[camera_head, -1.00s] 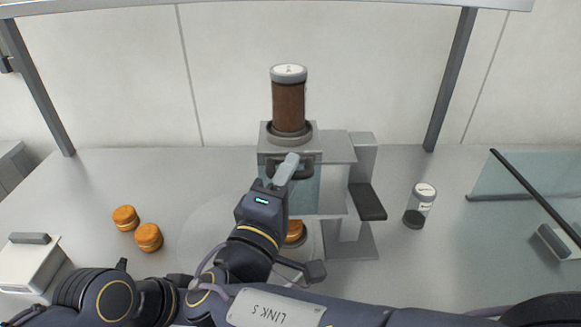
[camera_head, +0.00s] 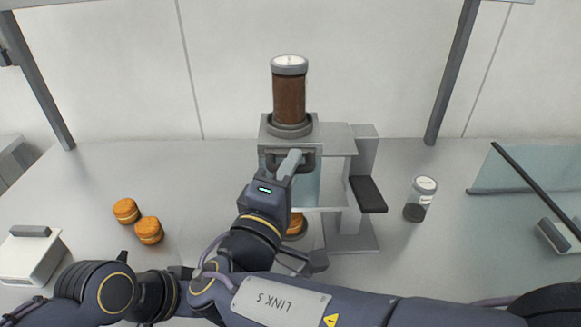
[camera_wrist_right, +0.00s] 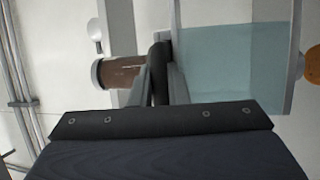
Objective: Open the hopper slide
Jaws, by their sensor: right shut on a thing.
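The hopper (camera_head: 290,100) is a clear cylinder of brown filling with a grey cap, upright on top of a grey dispensing machine (camera_head: 335,170). The dark slide handle (camera_head: 306,162) sticks out at the front, just below the hopper; it also shows in the right wrist view (camera_wrist_right: 161,70). My right gripper (camera_head: 290,163) is at this handle, its fingers shut on it. The fingers and wrist hide part of the handle and the machine's front. My left gripper is not in view.
An orange filled round (camera_head: 297,225) sits under the machine, partly hidden by my arm. Two more rounds (camera_head: 126,211) lie on the table at left. A capped jar (camera_head: 420,199) stands at right, before a glass panel (camera_head: 530,170). A white box (camera_head: 30,258) is at far left.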

